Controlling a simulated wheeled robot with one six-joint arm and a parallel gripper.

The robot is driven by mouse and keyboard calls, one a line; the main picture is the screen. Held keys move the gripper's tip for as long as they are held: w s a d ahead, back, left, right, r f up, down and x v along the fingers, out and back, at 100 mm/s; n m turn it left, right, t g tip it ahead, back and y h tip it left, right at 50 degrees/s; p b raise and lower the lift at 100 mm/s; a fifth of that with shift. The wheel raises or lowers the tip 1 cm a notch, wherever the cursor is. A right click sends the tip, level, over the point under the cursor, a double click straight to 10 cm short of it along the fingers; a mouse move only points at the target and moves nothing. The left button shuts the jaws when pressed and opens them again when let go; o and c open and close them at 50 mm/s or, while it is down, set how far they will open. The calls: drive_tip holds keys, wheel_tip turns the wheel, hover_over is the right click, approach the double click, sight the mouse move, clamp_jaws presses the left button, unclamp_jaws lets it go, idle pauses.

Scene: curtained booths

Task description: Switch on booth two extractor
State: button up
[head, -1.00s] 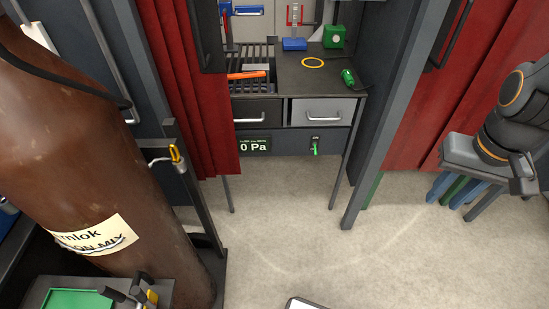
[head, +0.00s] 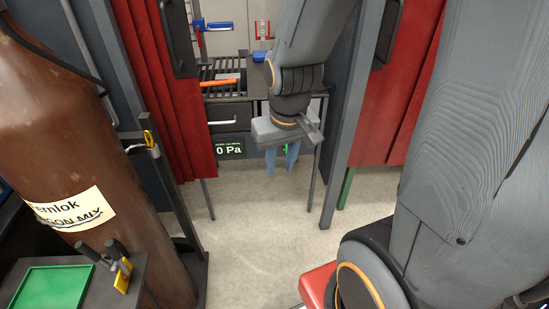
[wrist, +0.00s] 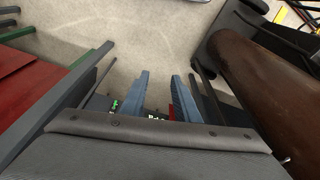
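The booth bench front carries a dark display (head: 229,148) reading "0 Pa" in green. A small green-levered switch (wrist: 115,104) shows in the wrist view, left of the fingers. In the head view my gripper hides most or all of it. My gripper (head: 281,168) hangs in front of the bench's right side, fingers pointing down in the picture. In the wrist view my gripper (wrist: 160,76) is open, with an empty gap between its two blue-grey fingers. I cannot tell whether it touches the bench.
Red curtains (head: 150,75) and dark posts (head: 345,120) flank the opening. A brown gas cylinder (head: 75,150) stands at the left, beside a cart with a green tray (head: 50,288). An orange-handled tool (head: 219,82) lies on the slatted bench. The floor before the bench is clear.

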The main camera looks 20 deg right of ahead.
drive_tip(key=w+d+f+m+t+h+b, duration=0.1)
drive_tip(key=w+d+f+t+b, duration=0.5)
drive_tip(key=w+f+b, duration=0.9)
drive_tip(key=w+d+f+m+t+h+b, duration=0.15)
drive_tip(key=w+d+f+t+b, duration=0.25)
drive_tip(key=w+d+f+b, duration=1.05)
drive_tip(key=w+d+f+m+t+h+b, duration=0.1)
drive_tip(key=w+f+t+b, duration=0.7)
drive_tip(key=b, duration=1.3)
drive_tip(key=shift+w+d+f+g+b, duration=0.25)
drive_tip(key=shift+w+g+b, duration=0.25)
drive_tip(key=shift+w, duration=0.5)
drive_tip(key=shift+w+d+f+g+b, duration=0.2)
drive_tip(key=shift+w+g+b, duration=0.25)
drive_tip(key=shift+w, duration=0.5)
drive_tip(key=shift+w+d+f+g+b, duration=0.3)
drive_tip(key=shift+w+b, duration=0.35)
drive_tip(key=shift+w, duration=0.35)
drive_tip(key=shift+r, duration=0.1)
drive_tip(key=shift+a+m, duration=0.1)
drive_tip(key=shift+m, duration=0.15)
clamp_jaws()
